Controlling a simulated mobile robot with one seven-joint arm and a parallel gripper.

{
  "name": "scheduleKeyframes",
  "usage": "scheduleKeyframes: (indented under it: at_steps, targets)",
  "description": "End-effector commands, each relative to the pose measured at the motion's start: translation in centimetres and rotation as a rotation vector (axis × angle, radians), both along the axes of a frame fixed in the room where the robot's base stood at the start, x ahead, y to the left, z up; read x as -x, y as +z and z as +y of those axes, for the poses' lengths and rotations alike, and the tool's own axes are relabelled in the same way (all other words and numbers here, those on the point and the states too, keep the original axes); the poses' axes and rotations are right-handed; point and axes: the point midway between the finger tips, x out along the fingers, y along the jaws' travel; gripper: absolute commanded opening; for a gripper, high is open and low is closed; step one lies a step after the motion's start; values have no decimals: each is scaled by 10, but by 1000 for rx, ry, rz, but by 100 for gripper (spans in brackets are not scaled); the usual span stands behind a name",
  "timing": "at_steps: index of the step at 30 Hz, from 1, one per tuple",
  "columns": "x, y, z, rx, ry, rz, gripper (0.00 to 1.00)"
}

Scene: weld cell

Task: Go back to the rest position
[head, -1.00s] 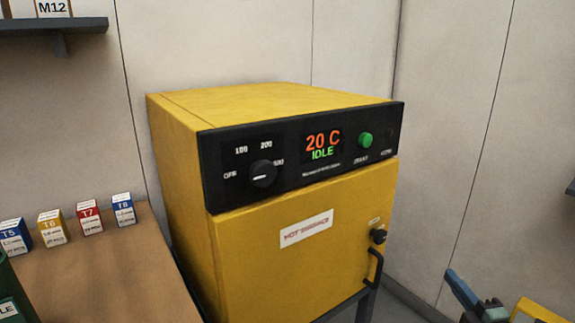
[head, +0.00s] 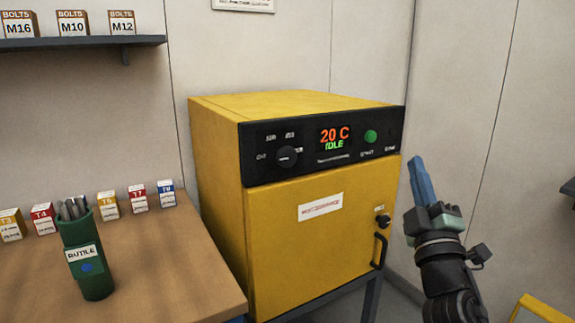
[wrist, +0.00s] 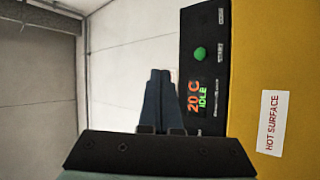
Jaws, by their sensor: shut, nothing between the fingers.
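My gripper (head: 422,180) is raised at the right of the head view, beside the front of the yellow oven (head: 310,240). Its blue fingers are together and hold nothing. In the wrist view the closed fingers (wrist: 159,95) point at the wall, with the oven's black control panel (wrist: 205,75) to their right. The oven display (head: 335,138) reads 20 C and IDLE. The oven door is shut, with a dark handle (head: 380,250) at its right side. The gripper appears apart from the oven.
A brown bench (head: 170,250) at the left holds a green RUTILE canister (head: 85,260) of rods and several small labelled boxes (head: 108,204). A shelf (head: 80,44) with bolt boxes is above. A yellow frame (head: 540,308) shows at the lower right. Walls stand close behind.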

Motion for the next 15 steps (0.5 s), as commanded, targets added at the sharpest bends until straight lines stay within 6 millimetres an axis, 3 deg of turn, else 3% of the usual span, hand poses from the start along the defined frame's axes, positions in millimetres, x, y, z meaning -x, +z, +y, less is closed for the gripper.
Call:
scheduleKeyframes:
  at_steps: [1, 6, 10, 15]
  targets:
    - [8, 30, 27, -71, 40, -64, 0]
    - [52, 107, 86, -325, 173, -212, 0]
    - [97, 149, 126, -513, 311, -278, 0]
    - [160, 183, 171, -715, 508, -306, 0]
